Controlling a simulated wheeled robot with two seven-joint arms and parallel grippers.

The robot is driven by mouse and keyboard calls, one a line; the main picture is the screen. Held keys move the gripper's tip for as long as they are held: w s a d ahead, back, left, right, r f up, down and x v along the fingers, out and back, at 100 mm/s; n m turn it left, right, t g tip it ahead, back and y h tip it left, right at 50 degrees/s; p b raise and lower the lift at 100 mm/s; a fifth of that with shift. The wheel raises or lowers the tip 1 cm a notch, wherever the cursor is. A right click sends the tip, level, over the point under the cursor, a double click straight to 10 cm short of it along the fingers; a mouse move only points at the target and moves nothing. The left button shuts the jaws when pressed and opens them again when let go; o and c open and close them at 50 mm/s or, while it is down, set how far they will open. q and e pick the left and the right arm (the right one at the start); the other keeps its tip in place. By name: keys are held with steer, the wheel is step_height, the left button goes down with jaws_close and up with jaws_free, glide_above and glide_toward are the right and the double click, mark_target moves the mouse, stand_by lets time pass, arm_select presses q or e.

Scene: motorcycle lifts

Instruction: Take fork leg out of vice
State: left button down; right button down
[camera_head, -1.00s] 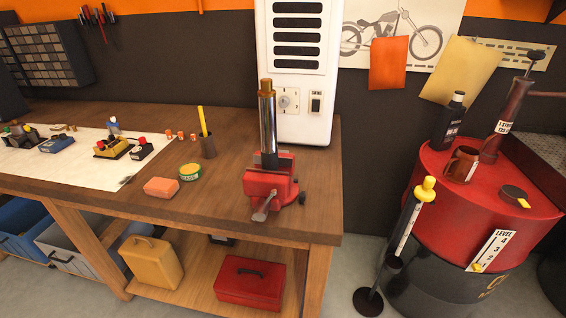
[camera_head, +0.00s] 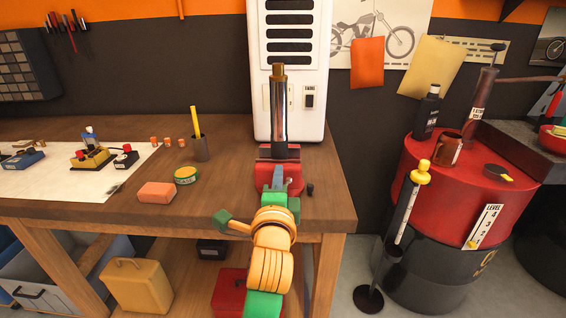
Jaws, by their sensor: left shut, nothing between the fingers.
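The fork leg (camera_head: 279,115) is a chrome tube with a brass-coloured top and a dark lower part. It stands upright in the red vice (camera_head: 264,172) at the right end of the workbench. My left arm, orange and green, reaches up from the bottom of the head view. My left gripper (camera_head: 279,178) is in front of the vice, below the fork leg; it is shut and empty. It hides the vice's front and handle. I cannot tell whether it touches the vice. My right gripper is not in view.
A white cabinet (camera_head: 294,124) stands close behind. A red-topped drum (camera_head: 465,180) and yellow-topped stand (camera_head: 407,215) are to the right.

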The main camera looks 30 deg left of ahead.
mark_target(279, 148)
arm_select(q)
steer(key=x, duration=0.2)
steer(key=p+x, duration=0.1)
steer(key=x, duration=0.4)
steer(key=shift+w+a+r, duration=0.2)
steer(key=shift+a+r, duration=0.05)
steer(key=shift+a, duration=0.1)
steer(key=shift+w+a+f, duration=0.1)
steer(key=shift+w+a, duration=0.1)
steer(key=shift+w, duration=0.25)
steer(key=shift+s, duration=0.1)
steer(key=shift+p, duration=0.3)
